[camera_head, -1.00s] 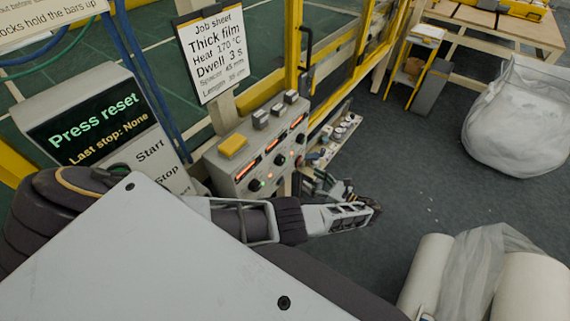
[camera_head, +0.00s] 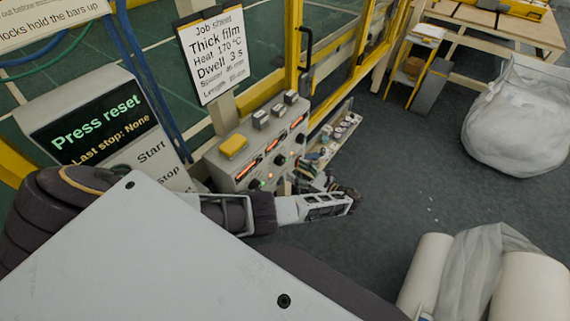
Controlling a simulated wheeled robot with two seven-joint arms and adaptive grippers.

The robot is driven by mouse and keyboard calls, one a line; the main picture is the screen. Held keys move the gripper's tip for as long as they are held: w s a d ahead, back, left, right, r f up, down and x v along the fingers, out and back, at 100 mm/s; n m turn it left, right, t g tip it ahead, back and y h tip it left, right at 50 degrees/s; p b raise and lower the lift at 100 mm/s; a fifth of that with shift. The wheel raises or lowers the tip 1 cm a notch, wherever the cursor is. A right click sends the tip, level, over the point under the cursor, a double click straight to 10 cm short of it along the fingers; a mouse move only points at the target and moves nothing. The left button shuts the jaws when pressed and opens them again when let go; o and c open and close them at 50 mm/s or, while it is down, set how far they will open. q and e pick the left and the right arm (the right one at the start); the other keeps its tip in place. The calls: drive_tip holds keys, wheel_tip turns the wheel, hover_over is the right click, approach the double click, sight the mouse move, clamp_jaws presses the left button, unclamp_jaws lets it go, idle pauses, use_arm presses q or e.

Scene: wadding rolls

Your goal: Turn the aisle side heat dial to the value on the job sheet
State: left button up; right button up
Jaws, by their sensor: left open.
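The job sheet (camera_head: 212,52) hangs on a post above the control box and reads "Thick film", "Heat 170 °C", "Dwell 3 s". The grey control box (camera_head: 222,165) has a row of red displays with dark dials below them. One dial (camera_head: 254,184) shows at the lower left and another dial (camera_head: 279,160) shows in the middle. The dials' labels and the displayed values are too small to read. My left gripper (camera_head: 350,195) is open and empty, in front of and to the right of the box, apart from the dials. My right gripper is not in view.
A screen panel (camera_head: 95,120) at left reads "Press reset" and "Last stop: None", with Start and Stop below. Yellow frame posts (camera_head: 292,45) rise behind the box. A full clear bag (camera_head: 515,120) is at right. The grey floor between is free.

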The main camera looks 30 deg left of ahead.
sight(283, 162)
use_arm(q)
drive_tip(key=shift+w+a+p, duration=0.15)
drive_tip(key=shift+a+p, duration=0.05)
drive_tip(key=shift+a, duration=1.4)
drive_tip(key=shift+w+a+p, duration=0.1)
drive_tip(key=shift+a+p, duration=0.1)
drive_tip(key=shift+a, duration=1.4)
drive_tip(key=shift+c, duration=0.2)
drive_tip(key=c, duration=1)
